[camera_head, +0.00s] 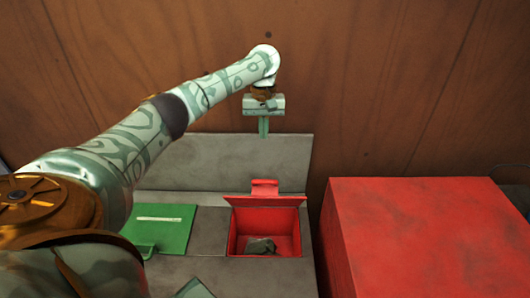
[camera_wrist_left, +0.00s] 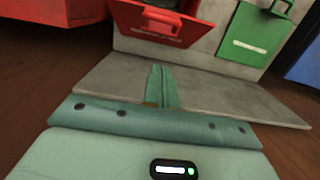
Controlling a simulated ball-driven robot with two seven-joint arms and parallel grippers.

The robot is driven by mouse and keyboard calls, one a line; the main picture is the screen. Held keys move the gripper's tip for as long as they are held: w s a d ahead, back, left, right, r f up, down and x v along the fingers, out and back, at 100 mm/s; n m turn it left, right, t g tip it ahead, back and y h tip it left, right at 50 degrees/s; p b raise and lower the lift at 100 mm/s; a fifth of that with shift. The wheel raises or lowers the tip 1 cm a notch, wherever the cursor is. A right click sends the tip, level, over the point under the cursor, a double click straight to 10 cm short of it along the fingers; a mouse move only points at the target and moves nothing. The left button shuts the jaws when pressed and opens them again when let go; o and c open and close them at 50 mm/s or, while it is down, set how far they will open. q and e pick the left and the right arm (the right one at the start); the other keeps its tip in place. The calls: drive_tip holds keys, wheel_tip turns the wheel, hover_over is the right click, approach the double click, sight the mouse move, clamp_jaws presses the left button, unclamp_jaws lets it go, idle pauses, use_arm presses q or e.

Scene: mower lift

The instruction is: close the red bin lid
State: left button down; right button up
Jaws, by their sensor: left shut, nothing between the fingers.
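The red bin (camera_head: 292,236) is set in the grey unit and is open, with a crumpled grey thing (camera_head: 260,246) inside. Its red lid (camera_head: 264,201) stands raised at the back edge, with a handle (camera_head: 264,187) on it. In the left wrist view the red lid (camera_wrist_left: 138,20) shows at the top, its handle (camera_wrist_left: 161,20) facing me. My left gripper (camera_head: 263,133) is above and behind the lid, pointing down, with its fingers shut and empty. Its fingertips (camera_wrist_left: 160,72) show apart from the lid in the left wrist view.
A green lid (camera_head: 162,227) lies closed left of the red bin. A grey panel (camera_head: 215,160) rises behind the bins. A large red box (camera_head: 430,235) stands to the right, and a wooden wall (camera_head: 400,80) behind. In the left wrist view a blue thing (camera_wrist_left: 305,66) is at the right edge.

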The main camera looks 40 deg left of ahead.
use_arm(q)
drive_tip(key=f+b, duration=0.1)
drive_tip(key=f, duration=0.2)
drive_tip(key=s+d+f+b, duration=0.1)
drive_tip(key=f, duration=0.3)
drive_tip(key=s+d+f+b, duration=0.1)
drive_tip(key=f, duration=0.3)
drive_tip(key=shift+f, duration=0.15)
drive_tip(key=shift+s+d+f, duration=0.25)
drive_tip(key=shift+s+f, duration=0.05)
drive_tip(key=shift+s, duration=0.1)
drive_tip(key=shift+f, duration=0.1)
